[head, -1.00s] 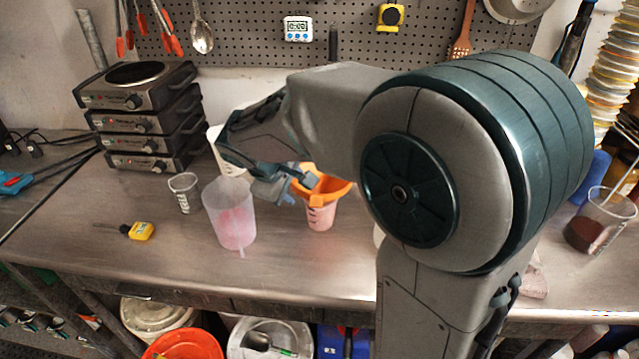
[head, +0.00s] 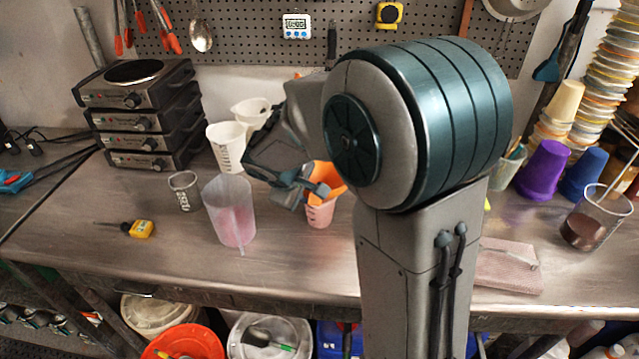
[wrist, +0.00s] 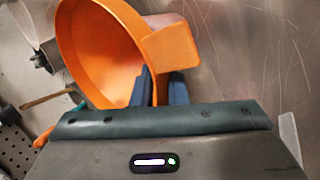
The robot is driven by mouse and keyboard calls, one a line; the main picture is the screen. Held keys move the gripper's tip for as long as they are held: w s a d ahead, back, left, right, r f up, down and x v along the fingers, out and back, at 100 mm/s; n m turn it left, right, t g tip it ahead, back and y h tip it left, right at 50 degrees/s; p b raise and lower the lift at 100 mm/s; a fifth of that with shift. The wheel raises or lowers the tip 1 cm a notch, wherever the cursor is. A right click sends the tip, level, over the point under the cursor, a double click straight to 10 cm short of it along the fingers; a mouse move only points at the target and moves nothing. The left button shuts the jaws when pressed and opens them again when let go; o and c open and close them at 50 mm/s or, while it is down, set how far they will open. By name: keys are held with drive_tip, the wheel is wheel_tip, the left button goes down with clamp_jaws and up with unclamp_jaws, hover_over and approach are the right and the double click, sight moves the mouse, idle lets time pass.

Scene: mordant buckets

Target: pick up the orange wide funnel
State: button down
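The orange wide funnel (head: 327,174) sits in the mouth of a small pink-tinted cup (head: 320,213) on the steel bench, partly hidden by my arm in the head view. In the wrist view the funnel's bowl (wrist: 98,45) opens at the upper left, with a flat orange tab (wrist: 170,48) on its rim. My gripper (wrist: 160,86) is at this tab. Its two dark blue fingers stand close together with a strip of orange between them, and it looks shut on the funnel. The fingertips are partly covered by the tab. In the head view my gripper (head: 306,192) is in front of the funnel.
A tall translucent pink beaker (head: 231,212) and a small clear cup (head: 185,191) stand left of my gripper. White jugs (head: 228,148) stand behind it. Purple (head: 543,170) and blue (head: 584,174) cups are at the right. The front of the bench is mostly clear.

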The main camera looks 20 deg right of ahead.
drive_tip(key=shift+r, duration=0.1)
wheel_tip(320, 180, up, 10)
drive_tip(key=shift+f, duration=0.1)
idle(0.5)
wheel_tip(320, 180, up, 11)
drive_tip(key=p, duration=0.8)
idle(0.6)
